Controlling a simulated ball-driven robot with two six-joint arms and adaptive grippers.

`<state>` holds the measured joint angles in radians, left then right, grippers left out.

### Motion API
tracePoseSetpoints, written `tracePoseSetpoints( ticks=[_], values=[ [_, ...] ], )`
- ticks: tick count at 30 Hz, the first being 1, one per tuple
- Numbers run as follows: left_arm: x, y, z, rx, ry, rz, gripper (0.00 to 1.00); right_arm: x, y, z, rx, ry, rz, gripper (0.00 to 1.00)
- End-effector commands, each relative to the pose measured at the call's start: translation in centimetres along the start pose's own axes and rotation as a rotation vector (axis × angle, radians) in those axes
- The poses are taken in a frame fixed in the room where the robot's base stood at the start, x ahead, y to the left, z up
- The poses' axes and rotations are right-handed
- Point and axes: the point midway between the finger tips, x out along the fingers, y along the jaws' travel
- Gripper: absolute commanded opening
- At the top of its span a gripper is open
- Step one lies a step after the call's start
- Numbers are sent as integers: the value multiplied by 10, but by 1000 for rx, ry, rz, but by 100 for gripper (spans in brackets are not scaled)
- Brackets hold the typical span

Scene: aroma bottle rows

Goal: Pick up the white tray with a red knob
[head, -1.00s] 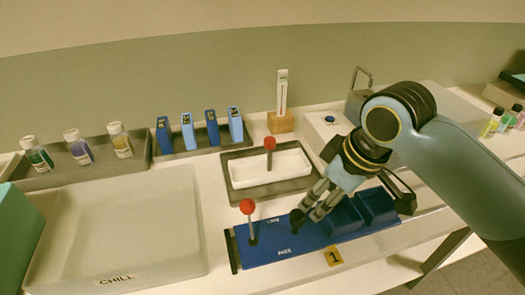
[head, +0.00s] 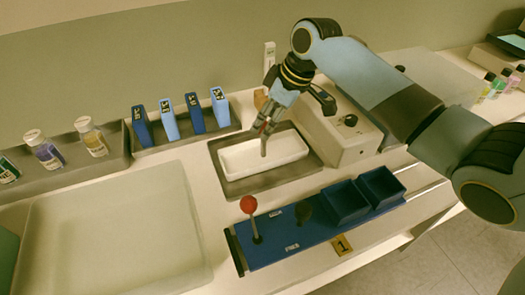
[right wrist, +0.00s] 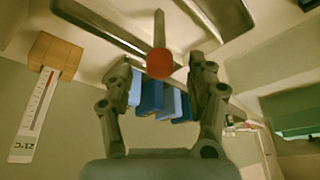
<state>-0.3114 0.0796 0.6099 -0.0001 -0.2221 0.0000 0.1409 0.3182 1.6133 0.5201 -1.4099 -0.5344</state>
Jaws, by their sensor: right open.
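The white tray (head: 290,147) sits in a dark grey recessed holder (head: 232,187) near the middle of the bench. Its red knob on a grey post is mostly covered by my right gripper (head: 266,125) in the head view. In the right wrist view the red knob (right wrist: 160,64) shows between the two open fingers, with its post running toward the tray. No finger clearly touches the knob. My left gripper is not in view.
A blue station (head: 290,240) with another red knob (head: 249,204) stands in front. Blue boxes (head: 195,112) stand behind left, bottles (head: 45,150) farther left. A wooden thermometer block (right wrist: 55,53) and a pale device (head: 335,125) are close by.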

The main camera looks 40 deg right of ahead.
Motion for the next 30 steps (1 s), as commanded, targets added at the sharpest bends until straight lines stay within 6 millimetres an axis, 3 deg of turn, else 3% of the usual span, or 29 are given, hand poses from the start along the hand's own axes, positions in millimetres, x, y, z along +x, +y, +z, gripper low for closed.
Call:
tracePoseSetpoints(
  ticks=[7, 16, 27, 30],
  values=[
    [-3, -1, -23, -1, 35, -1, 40, 37, 0, 0, 2, -1, -2, 57],
    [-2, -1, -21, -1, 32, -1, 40, 42, 1, 1, -1, -1, 1, 55],
    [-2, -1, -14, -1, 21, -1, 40, 42, 1, 1, 0, -1, 1, 7],
    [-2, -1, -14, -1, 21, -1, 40, 42, 1, 1, 0, -1, 1, 0]
  ],
)
